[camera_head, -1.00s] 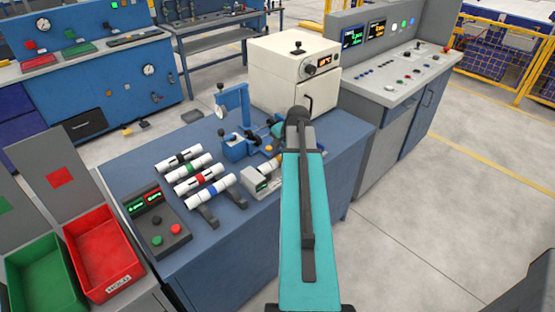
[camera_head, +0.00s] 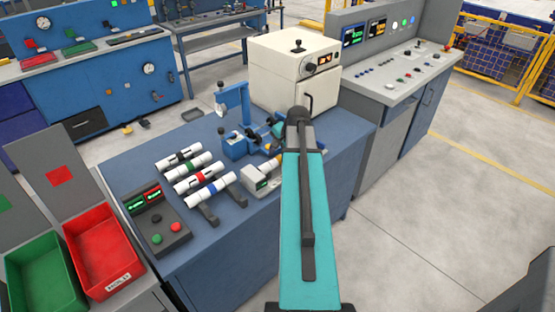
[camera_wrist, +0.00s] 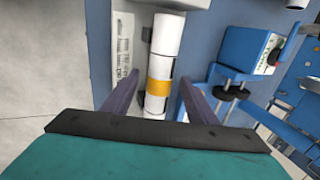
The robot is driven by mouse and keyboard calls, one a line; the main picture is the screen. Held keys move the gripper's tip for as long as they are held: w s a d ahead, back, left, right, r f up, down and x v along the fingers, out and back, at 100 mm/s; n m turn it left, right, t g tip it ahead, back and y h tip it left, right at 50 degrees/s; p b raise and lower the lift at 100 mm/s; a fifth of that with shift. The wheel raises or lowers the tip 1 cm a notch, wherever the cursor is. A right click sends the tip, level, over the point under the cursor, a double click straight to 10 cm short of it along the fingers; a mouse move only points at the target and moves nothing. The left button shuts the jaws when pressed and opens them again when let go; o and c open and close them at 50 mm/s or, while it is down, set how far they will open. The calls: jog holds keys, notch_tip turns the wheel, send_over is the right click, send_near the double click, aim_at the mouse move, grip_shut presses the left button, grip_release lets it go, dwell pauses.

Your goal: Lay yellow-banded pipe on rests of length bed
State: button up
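The white pipe with a yellow band (camera_wrist: 159,90) is in the middle of the wrist view, lengthwise between the fingers. It lies over or along the pale length bed (camera_wrist: 123,48), whose marked strip shows left of it. Whether it touches the rests cannot be seen. My gripper (camera_wrist: 160,76) is open, one dark finger on each side of the pipe, with a gap at the left finger. In the head view the bed's grey end block (camera_head: 262,178) shows left of my arm. A bit of the pipe's yellow band (camera_head: 280,158) shows there; my arm hides the rest.
White pipes with black, green, red and blue bands lie on a rack (camera_head: 209,213) at the left. A blue clamp-like fixture (camera_head: 235,140) stands behind the bed. A cream oven (camera_head: 295,75) stands at the back. A button box (camera_head: 160,228) is at the front left.

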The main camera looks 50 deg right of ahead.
jog(key=shift+r, duration=0.1)
jog(key=b+v, duration=0.2)
jog(key=v, duration=1.1)
jog(key=shift+s+r, duration=0.15)
jog(key=shift+r, duration=0.15)
dwell(0.3)
jog(key=shift+f, duration=0.1)
dwell(1.0)
